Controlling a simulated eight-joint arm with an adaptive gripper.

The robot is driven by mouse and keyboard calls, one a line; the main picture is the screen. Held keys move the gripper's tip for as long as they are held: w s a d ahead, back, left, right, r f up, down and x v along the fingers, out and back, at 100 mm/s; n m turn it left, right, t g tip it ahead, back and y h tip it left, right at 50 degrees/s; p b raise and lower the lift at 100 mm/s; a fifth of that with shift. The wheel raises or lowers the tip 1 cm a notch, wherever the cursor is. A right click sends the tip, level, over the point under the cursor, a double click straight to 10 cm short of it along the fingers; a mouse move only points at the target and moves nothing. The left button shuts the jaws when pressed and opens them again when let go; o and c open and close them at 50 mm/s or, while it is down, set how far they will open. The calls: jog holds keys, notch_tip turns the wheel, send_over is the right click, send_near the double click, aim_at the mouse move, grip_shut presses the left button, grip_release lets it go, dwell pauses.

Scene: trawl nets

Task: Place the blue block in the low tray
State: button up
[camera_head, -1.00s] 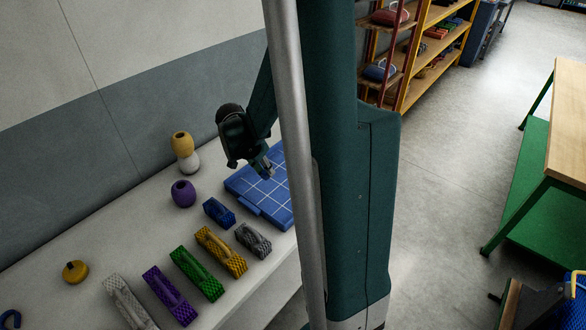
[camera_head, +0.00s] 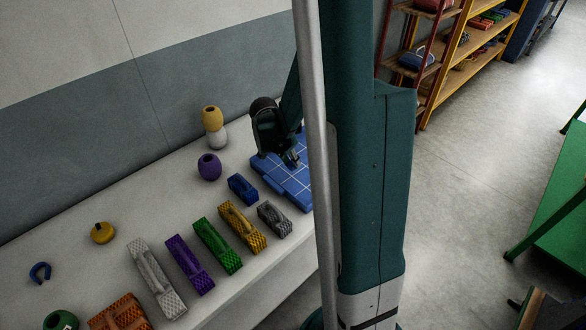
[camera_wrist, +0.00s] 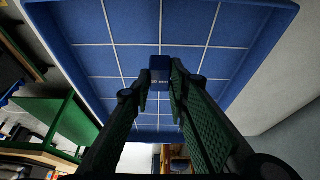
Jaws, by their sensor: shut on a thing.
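The low tray (camera_head: 278,187) is blue with white grid lines and a raised rim. It lies on the pale bench in the head view, partly hidden behind my arm. In the wrist view the tray (camera_wrist: 118,33) fills the upper middle. My gripper (camera_head: 290,161) is over the tray, pointing down. In the wrist view its two fingers (camera_wrist: 161,80) are shut on the small blue block (camera_wrist: 160,66), which shows at the fingertips against the tray floor. I cannot tell whether the block touches the floor.
A blue mesh piece (camera_head: 242,188) and a grey one (camera_head: 274,218) lie just in front of the tray. Yellow, green, purple and other mesh pieces line the bench (camera_head: 95,270). A purple pot (camera_head: 209,167) and a yellow-and-white stack (camera_head: 214,128) stand left of the tray.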

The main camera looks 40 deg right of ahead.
aim_at(293, 168)
jog(key=shift+f, duration=0.1)
jog(key=shift+f+b, duration=0.5)
jog(key=shift+f, duration=1.45)
jog(key=shift+f, duration=0.15)
jog(key=o, duration=0.9)
jog(key=shift+p+v, duration=1.2)
jog(key=shift+v, duration=4.95)
